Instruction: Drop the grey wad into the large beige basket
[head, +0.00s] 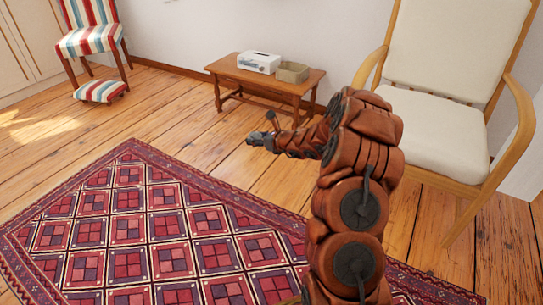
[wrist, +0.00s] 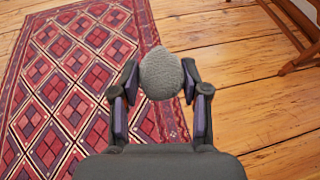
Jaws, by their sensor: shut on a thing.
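The grey wad (wrist: 161,72) is a rounded, rough lump between the two fingers of my gripper (wrist: 160,82) in the wrist view. My gripper is shut on it and holds it above the floor. In the head view my gripper (head: 256,139) is at the end of the outstretched arm, in front of the low table; the wad cannot be made out there. A beige, open-topped, box-like basket (head: 292,73) stands on the right half of the table, beyond my gripper. Its inside is mostly hidden, and I see no other beige basket.
The low wooden table (head: 228,70) also bears a white box (head: 259,62) left of the basket. An armchair (head: 436,135) stands at the right, a striped chair (head: 90,38) at the far left. A red patterned rug (head: 150,235) lies flat; floor before the table is clear.

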